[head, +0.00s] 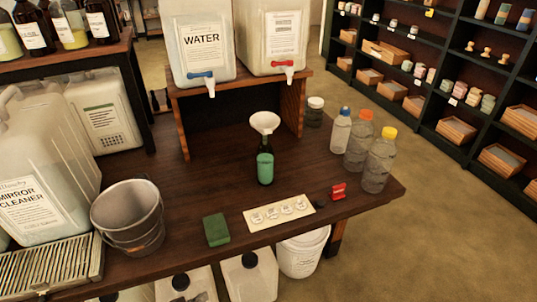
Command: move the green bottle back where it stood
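The green bottle (265,167) stands upright on the dark wooden table (200,180), near the middle in the head view. A white funnel (265,122) sits in its mouth. The bottle stands in front of the wooden stand that bears two dispensers, apart from both. Neither of my grippers shows in the head view, and nothing is holding the bottle.
A metal bucket (128,217) stands left, near a mirror cleaner jug (30,205). A green sponge (217,230) and a pale card (279,213) lie at the front. Several clear bottles with coloured caps, one yellow-capped (379,162), stand right. The water dispenser (200,45) is behind.

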